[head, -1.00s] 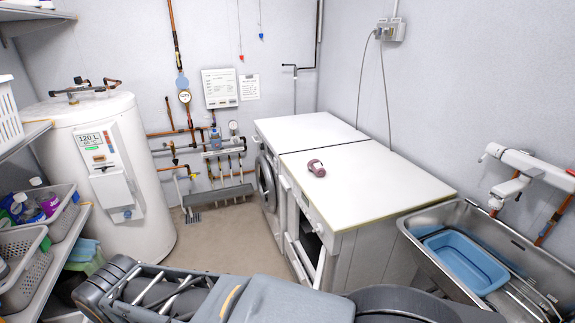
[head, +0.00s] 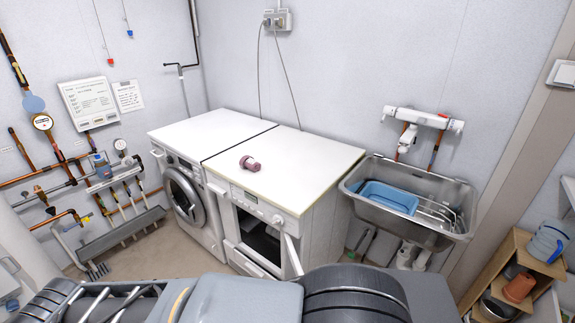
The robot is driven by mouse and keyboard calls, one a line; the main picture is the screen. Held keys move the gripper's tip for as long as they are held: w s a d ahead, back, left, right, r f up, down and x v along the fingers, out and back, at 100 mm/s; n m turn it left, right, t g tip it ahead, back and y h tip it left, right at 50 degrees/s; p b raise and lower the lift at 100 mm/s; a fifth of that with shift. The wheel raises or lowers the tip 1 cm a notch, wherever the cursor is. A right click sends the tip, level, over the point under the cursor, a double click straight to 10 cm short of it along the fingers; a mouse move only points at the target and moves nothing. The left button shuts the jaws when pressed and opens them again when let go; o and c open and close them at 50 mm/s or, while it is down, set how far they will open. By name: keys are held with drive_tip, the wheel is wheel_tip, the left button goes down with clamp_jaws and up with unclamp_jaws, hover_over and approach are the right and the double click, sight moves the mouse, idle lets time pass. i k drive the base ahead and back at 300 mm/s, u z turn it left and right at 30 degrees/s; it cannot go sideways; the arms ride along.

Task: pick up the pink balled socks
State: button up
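The pink balled socks (head: 250,163) lie as a small dusky pink bundle on the white top of the right-hand appliance (head: 290,170), left of its middle and near the front edge. Nothing touches them. My arm spans the bottom of the head view, well in front of the appliances. My gripper is not in view.
A washing machine (head: 185,200) stands left of the appliance with an open front door (head: 292,254). Right of it is a steel sink (head: 455,193) holding a blue basin (head: 390,196). A wooden shelf (head: 518,237) with pots and a jug stands at the far right. Pipes run along the left wall.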

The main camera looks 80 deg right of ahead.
sight(250, 164)
drive_tip(key=z, duration=1.1)
drive_tip(key=i, duration=3.35)
drive_tip(key=z, duration=3.7)
